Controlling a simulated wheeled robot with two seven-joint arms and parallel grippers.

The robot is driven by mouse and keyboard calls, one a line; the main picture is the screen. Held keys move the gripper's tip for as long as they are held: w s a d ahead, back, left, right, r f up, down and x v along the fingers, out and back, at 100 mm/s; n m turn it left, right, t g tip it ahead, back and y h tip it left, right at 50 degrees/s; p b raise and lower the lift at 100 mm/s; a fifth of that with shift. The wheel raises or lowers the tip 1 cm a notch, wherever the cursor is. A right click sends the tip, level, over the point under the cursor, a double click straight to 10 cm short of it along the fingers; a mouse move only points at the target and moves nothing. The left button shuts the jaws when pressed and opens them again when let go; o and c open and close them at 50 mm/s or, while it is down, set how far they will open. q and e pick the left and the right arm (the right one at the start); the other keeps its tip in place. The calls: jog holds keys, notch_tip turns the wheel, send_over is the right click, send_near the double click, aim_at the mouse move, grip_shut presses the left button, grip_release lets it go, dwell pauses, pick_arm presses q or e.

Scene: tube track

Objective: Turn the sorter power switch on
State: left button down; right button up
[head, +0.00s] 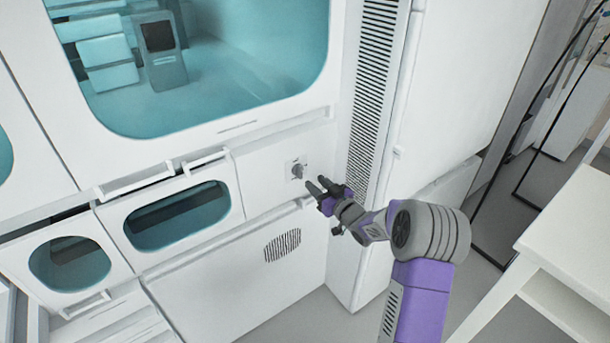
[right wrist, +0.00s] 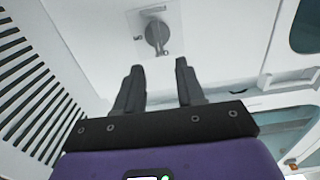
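The power switch is a grey rotary knob (head: 297,171) on a small light plate on the white front panel of the sorter (head: 262,165), below the large tinted window. In the right wrist view the knob (right wrist: 157,35) is ahead of the fingertips, roughly centred between them. My right gripper (head: 318,186) is just to the lower right of the knob in the head view. Its two dark fingers (right wrist: 157,70) are apart with nothing between them, and a gap separates them from the knob. My left gripper is not in view.
A vertical vent grille (head: 372,90) runs beside the panel, right of the switch. Drawers with tinted windows (head: 178,215) are to the left. A small round vent (head: 282,245) is below. A white table (head: 570,240) stands at the right, with grey floor between.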

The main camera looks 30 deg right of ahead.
aim_at(301, 169)
jog(key=w, duration=0.5)
jog(key=w+b, duration=0.1)
jog(key=w, duration=0.1)
jog(key=shift+w+a+r, duration=0.15)
jog(key=shift+w+r, duration=0.1)
grip_shut()
